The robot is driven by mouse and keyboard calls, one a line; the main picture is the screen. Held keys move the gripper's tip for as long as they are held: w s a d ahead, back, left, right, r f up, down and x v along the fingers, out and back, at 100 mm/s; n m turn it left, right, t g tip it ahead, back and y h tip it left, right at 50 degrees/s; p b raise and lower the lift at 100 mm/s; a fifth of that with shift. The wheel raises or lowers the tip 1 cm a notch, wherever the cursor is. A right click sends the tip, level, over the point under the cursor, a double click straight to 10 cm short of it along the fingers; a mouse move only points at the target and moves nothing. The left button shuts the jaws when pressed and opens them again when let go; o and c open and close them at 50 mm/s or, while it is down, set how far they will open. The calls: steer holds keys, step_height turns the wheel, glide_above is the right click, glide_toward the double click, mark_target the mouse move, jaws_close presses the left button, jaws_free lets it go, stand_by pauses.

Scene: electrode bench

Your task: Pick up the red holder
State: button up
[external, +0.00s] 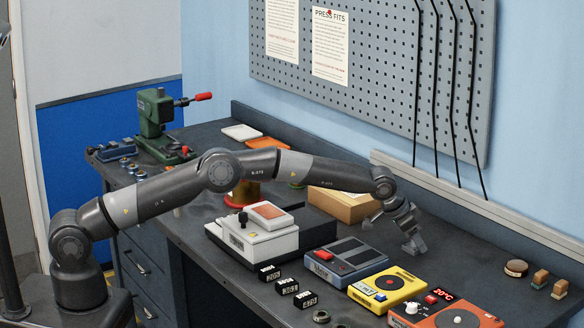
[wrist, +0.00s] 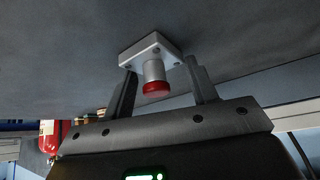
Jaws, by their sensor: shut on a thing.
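The red holder (wrist: 155,87) shows in the wrist view as a pale square metal plate with a short silver cylinder and a red end. My gripper (wrist: 159,67) has one finger on each side of it and is shut on it. The exact contact faces are hard to see. In the external view my gripper (external: 415,243) points down over the bench, behind the blue-grey box. The holder cannot be made out there, and I cannot tell whether it touches the bench.
A blue-grey box (external: 345,262), a yellow box (external: 388,290) and an orange box (external: 447,312) stand in front of my gripper. A cardboard box (external: 345,206) is to its left. The bench (external: 470,245) to its right is mostly clear, before several small round and wooden pieces.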

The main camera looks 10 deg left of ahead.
steer(key=c, duration=0.5)
steer(key=shift+o, duration=0.2)
steer(key=shift+r, duration=0.1)
